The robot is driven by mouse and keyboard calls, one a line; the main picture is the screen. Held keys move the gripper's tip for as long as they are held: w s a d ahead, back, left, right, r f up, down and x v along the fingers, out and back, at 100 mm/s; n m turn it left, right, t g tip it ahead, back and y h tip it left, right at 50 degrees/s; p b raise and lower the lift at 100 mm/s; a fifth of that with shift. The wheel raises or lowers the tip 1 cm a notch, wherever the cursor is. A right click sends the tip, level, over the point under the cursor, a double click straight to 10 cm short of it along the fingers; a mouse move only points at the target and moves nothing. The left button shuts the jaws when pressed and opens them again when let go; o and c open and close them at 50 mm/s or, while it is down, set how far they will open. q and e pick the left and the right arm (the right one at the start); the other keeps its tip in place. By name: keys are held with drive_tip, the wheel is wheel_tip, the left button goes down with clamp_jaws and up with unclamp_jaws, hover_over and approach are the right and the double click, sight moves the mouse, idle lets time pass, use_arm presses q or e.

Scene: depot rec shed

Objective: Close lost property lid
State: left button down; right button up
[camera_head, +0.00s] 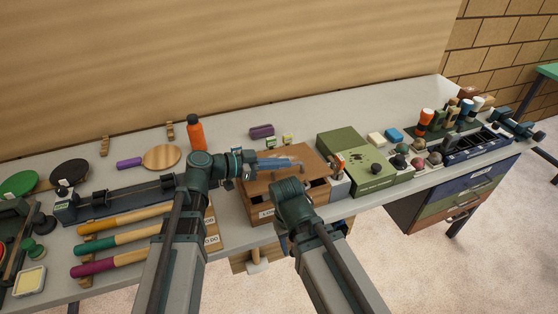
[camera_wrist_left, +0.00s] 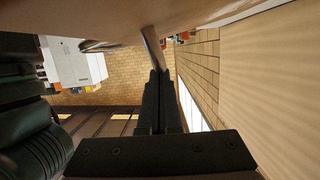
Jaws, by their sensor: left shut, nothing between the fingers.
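The lost property box appears to be the wooden box (camera_head: 262,211) in the middle of the bench, with a partly hidden label on its front. Its brown wooden lid (camera_head: 313,162) lies over the top, and a dark gap shows under its front edge. Whether it is fully down I cannot tell. My left gripper (camera_head: 292,163) is shut and empty, reaching right across the lid; contact is unclear. Its dark fingers (camera_wrist_left: 160,84) are together in the left wrist view, under a brown surface. My right arm's end covers part of the box front; its fingers are hidden.
A green box (camera_head: 345,146) stands close on the right, with small balls beyond. An orange bottle (camera_head: 195,132) stands behind my left wrist. Handled tools (camera_head: 125,218) lie at left. A purple case (camera_head: 261,131) is behind the box. The bench back is mostly clear.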

sight(283, 176)
use_arm(q)
drive_tip(key=shift+s+d+f+m+b, duration=0.15)
drive_tip(key=shift+s+f+b, duration=0.15)
drive_tip(key=shift+f, duration=0.2)
drive_tip(key=shift+s+f+m+b, duration=0.15)
drive_tip(key=shift+f+b, duration=0.25)
drive_tip(key=shift+f, duration=0.1)
drive_tip(key=shift+s+d+f+b, duration=0.1)
drive_tip(key=shift+s+f+b, duration=0.3)
drive_tip(key=shift+f+b, duration=0.35)
drive_tip(key=shift+t, duration=0.3)
drive_tip(key=r+p, duration=0.2)
drive_tip(key=s+r+p, duration=0.1)
drive_tip(key=r+p, duration=0.1)
drive_tip(key=shift+r+p, duration=0.4)
drive_tip(key=v, duration=0.3)
drive_tip(key=p+v, duration=0.1)
drive_tip(key=v, duration=0.5)
drive_tip(key=shift+s+a+f+p, duration=0.15)
drive_tip(key=shift+a+f+p, duration=0.1)
drive_tip(key=shift+p, duration=0.05)
